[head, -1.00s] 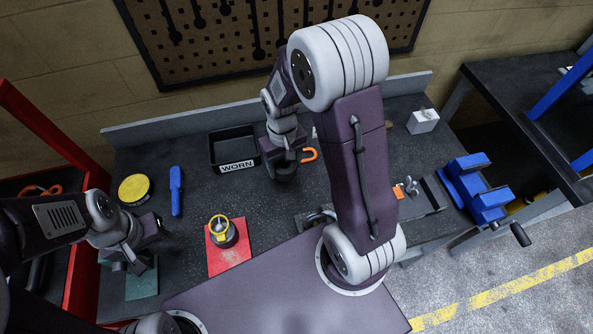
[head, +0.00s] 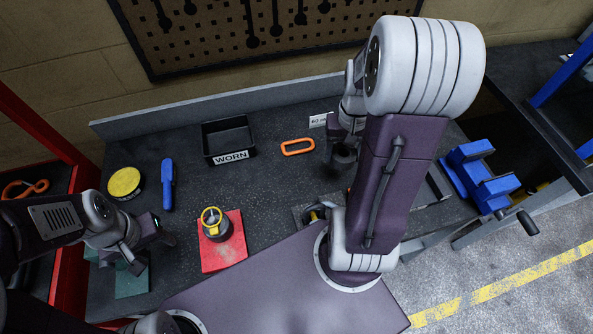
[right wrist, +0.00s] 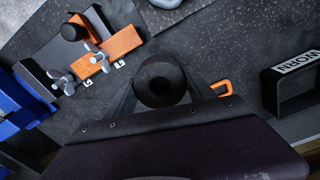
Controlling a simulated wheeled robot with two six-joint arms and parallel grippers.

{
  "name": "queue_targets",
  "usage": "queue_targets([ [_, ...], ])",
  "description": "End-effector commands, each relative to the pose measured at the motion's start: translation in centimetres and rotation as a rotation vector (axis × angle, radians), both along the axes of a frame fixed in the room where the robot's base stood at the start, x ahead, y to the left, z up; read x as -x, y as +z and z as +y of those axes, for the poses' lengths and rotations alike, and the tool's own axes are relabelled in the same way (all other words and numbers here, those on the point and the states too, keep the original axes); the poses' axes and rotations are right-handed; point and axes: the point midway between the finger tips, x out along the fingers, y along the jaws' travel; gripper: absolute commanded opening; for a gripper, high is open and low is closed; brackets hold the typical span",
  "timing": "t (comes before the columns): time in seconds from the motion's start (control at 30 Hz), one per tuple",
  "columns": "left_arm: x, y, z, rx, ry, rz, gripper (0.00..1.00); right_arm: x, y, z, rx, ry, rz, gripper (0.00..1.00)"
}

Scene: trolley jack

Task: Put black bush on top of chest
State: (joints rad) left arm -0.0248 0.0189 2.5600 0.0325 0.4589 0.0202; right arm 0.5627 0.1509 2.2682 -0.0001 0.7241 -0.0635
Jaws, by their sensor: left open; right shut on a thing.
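My right gripper (head: 343,160) is shut on the black bush (right wrist: 160,83), a short dark cylinder with a round hole, in the right wrist view. In the head view the bush is a dark shape under the right gripper, over the right part of the bench, partly lost against the arm. I cannot tell its height above the bench. My left gripper (head: 150,248) is open near the green mat (head: 132,281) at the bench's left. A red chest-like unit with a dark top (head: 63,178) stands at the far left, only partly in view.
A black bin labelled WORN (head: 229,136), an orange loop (head: 297,147), a yellow tin (head: 124,183), a blue tool (head: 168,185) and a yellow-ringed part on a red mat (head: 222,252) are on the bench. A blue vise (head: 482,180) sits at right.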

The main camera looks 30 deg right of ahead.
Motion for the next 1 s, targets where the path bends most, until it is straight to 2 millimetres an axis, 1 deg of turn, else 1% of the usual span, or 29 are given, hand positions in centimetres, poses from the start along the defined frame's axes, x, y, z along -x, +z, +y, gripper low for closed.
queue_targets([
  [0.07,0.0,0.1,0.0,0.0,0.0,0.0,0.51,-0.1,0.0,0.1,0.0,-0.001,-0.001,0.0],
  [0.17,0.0,0.1,0.0,0.0,0.0,0.0,0.51,-0.8,-0.8,1.2,-0.001,0.006,0.003,0.0],
  [0.4,0.0,0.2,0.0,0.0,0.0,0.0,0.51,-4.3,-4.5,6.5,-0.001,0.01,0.004,0.0],
  [0.5,0.0,0.3,0.0,0.0,0.0,0.0,0.51,-5.5,-5.8,8.2,-0.001,0.008,0.003,0.0],
  [0.6,0.0,0.3,0.0,0.0,0.0,0.0,0.51,-6.3,-6.6,9.3,0.0,0.004,0.0,0.0],
  [0.8,0.0,0.3,0.0,0.0,0.0,0.0,0.51,-6.7,-7.1,9.7,0.0,0.0,0.0,0.0],
  [0.87,0.0,0.2,0.0,0.0,0.0,0.0,0.51,-6.6,-8.0,9.7,0.0,0.0,0.002,0.0],
  [0.9,0.0,0.2,0.0,0.0,0.0,0.0,0.51,-6.6,-8.8,9.7,-0.001,0.001,0.004,0.0],
  [1.0,0.0,0.2,0.0,0.0,0.0,0.0,0.51,-6.6,-10.3,9.7,-0.001,0.001,0.003,0.0],
])
